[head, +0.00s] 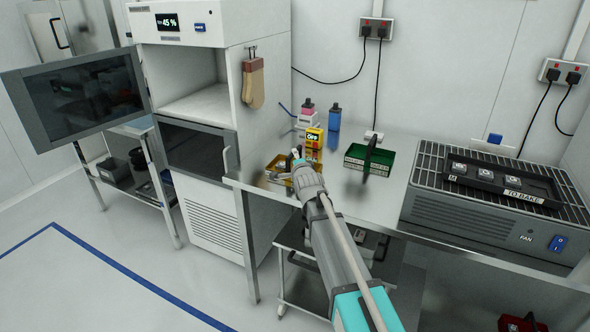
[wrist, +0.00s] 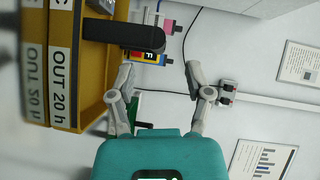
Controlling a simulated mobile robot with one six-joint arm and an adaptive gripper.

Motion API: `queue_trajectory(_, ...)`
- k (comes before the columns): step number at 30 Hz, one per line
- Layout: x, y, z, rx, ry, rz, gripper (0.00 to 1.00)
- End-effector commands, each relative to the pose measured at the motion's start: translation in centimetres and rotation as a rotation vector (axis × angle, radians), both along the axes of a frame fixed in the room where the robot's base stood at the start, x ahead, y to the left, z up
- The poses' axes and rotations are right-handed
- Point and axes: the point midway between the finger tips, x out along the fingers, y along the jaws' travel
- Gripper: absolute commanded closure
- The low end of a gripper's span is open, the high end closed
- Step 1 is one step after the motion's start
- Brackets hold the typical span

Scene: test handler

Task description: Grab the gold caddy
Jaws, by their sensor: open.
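The gold caddy (head: 279,165) stands on the steel bench, partly hidden behind my gripper (head: 297,155) in the head view. In the wrist view the gold caddy (wrist: 92,60) fills the upper left, with a label reading "OUT 20 h" on its side. Its black handle (wrist: 125,36) reaches rightward, ahead of the fingers. My gripper (wrist: 159,70) is open, with nothing between its fingers. The left finger is close to the caddy and handle; I cannot tell whether it touches.
A green caddy (head: 384,167) with a black handle stands to the right. A yellow device reading "OFF" (head: 314,136), a pink bottle (head: 308,117) and a blue bottle (head: 334,119) stand behind. The cabinet (head: 262,120) is close on the left; a slotted fan unit (head: 440,215) is far right.

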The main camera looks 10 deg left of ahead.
Motion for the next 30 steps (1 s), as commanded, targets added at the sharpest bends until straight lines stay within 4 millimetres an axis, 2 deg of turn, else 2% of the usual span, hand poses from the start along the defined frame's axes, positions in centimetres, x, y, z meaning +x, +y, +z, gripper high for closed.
queue_trajectory(4,1.1,0.3,-0.1,0.000,0.000,0.000,0.35)
queue_trajectory(19,1.6,0.5,-0.3,0.000,0.000,0.001,0.35)
queue_trajectory(30,5.3,1.3,-0.9,0.001,0.000,0.001,0.35)
